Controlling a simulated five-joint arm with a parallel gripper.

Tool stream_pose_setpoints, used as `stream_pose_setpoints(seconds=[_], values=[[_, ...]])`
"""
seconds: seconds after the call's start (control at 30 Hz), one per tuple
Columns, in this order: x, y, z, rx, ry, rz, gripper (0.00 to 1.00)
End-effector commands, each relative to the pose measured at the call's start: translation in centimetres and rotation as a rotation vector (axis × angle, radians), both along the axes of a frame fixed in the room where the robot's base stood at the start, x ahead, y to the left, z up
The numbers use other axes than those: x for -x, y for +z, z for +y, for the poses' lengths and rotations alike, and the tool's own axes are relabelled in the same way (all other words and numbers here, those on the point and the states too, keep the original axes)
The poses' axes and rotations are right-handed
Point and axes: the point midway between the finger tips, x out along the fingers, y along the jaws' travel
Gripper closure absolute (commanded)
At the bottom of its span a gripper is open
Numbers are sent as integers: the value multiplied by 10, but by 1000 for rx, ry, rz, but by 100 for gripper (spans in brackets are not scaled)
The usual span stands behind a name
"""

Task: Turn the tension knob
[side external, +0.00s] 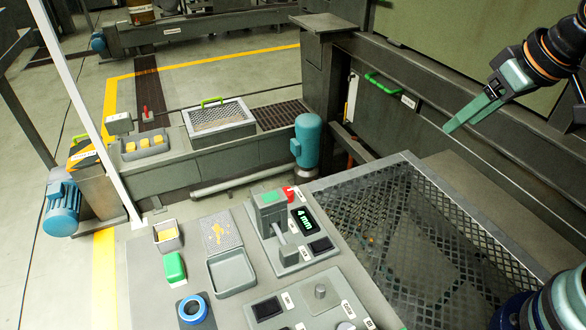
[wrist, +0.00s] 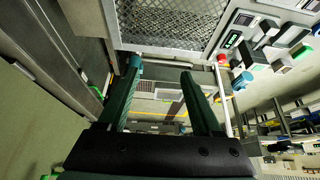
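A grey round knob (side external: 320,291) stands on the control panel at the bottom of the side view, on a square light plate. A second grey knob (side external: 345,326) is partly cut off at the bottom edge. The panel labels are too small to read, so I cannot tell which is the tension knob. My gripper (side external: 446,130) is at the upper right, raised and well apart from both knobs. The wrist view shows my gripper (wrist: 160,69) with two green fingers spread apart and nothing between them.
A grey device (side external: 270,212) with a green top, a red knob (side external: 291,193) and a "4 mm" display (side external: 305,220) stands on the bench. A mesh-covered opening (side external: 400,225) lies right of the panel. Trays (side external: 231,272) and a blue ring (side external: 192,309) sit left.

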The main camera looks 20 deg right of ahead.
Motion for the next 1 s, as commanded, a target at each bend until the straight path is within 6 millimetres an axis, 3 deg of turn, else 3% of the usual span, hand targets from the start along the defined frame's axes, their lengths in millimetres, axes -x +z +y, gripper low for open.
stream_pose_setpoints(seconds=[0.17, 0.37, 0.6, 0.8, 1.0], values=[[-35, -4, 28, 12, 102, 25, 31], [-81, -21, 74, 30, 240, 45, 31], [-125, -62, 142, 54, 407, 65, 31], [-143, -101, 190, 71, 512, 76, 31], [-149, -120, 211, 78, 558, 78, 31]])
